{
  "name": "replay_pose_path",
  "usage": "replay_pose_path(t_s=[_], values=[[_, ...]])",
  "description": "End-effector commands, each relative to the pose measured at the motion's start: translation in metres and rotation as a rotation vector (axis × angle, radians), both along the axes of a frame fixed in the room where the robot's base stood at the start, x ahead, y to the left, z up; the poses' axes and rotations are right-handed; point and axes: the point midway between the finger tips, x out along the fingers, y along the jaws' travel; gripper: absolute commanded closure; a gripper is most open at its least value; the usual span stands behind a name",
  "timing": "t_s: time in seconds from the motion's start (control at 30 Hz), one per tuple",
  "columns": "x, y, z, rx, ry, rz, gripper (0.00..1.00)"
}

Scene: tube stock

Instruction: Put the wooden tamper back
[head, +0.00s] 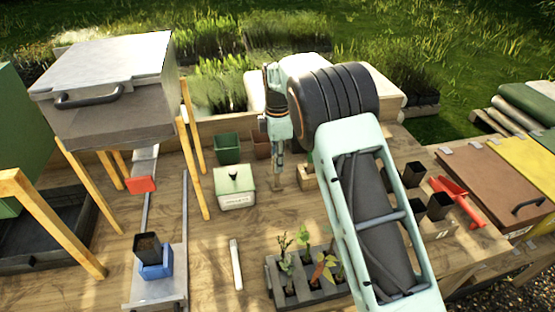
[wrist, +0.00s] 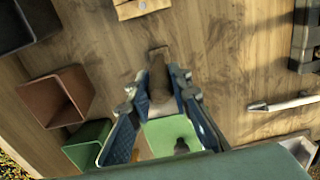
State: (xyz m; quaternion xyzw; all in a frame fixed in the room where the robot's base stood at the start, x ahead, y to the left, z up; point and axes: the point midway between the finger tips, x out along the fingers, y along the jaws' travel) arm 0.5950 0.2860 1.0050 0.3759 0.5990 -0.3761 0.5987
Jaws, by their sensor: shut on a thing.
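My gripper (head: 278,146) is shut on the wooden tamper (head: 278,166), which hangs below the fingers over the wooden table. In the wrist view the brown tamper (wrist: 158,76) sits between the blue-padded fingers of my gripper (wrist: 158,92). I cannot tell whether its lower end touches the table. A small wooden block (head: 307,178) stands just right of the tamper in the head view, partly hidden by my arm. The block also shows at the top of the wrist view (wrist: 140,8), apart from the tamper.
Green (head: 227,148) and brown (head: 261,144) pots stand behind. A grey tray of seedlings (head: 310,293) and a white stick (head: 236,264) lie in front. Black pots (head: 413,174) stand at right.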

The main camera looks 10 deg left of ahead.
Motion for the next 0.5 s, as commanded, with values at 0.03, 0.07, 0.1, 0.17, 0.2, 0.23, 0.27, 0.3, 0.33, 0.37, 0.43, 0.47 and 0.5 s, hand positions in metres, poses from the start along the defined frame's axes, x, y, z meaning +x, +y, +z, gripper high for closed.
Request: replay_pose_path(t_s=[0.03, 0.07, 0.1, 0.17, 0.2, 0.23, 0.27, 0.3, 0.33, 0.37, 0.43, 0.47, 0.5], values=[[0.0007, 0.0002, 0.001, 0.001, -0.003, 0.0, 1.0], [0.0007, 0.0002, 0.0012, 0.001, -0.003, 0.0, 1.0], [0.0007, 0.0002, 0.0012, 0.001, -0.003, 0.0, 1.0], [0.0007, 0.0002, 0.0011, 0.001, -0.003, 0.0, 1.0], [0.0006, 0.0002, 0.0006, 0.001, -0.003, 0.0, 1.0], [0.0006, 0.0002, -0.0003, 0.001, -0.002, 0.0, 1.0], [0.0005, 0.0, -0.0014, 0.001, -0.002, 0.0, 1.0], [0.0006, -0.0001, -0.0029, 0.001, -0.002, 0.0, 1.0], [0.0005, -0.0001, -0.0032, 0.0, -0.002, 0.0, 0.8], [0.0006, -0.0001, -0.0025, 0.0, -0.002, 0.001, 0.77], [0.0004, 0.0, -0.0024, 0.0, -0.002, 0.001, 0.69], [0.0004, 0.0, -0.0024, 0.0, -0.002, 0.0, 0.66], [0.0004, 0.0, -0.0023, 0.0, -0.002, 0.0, 0.64]])
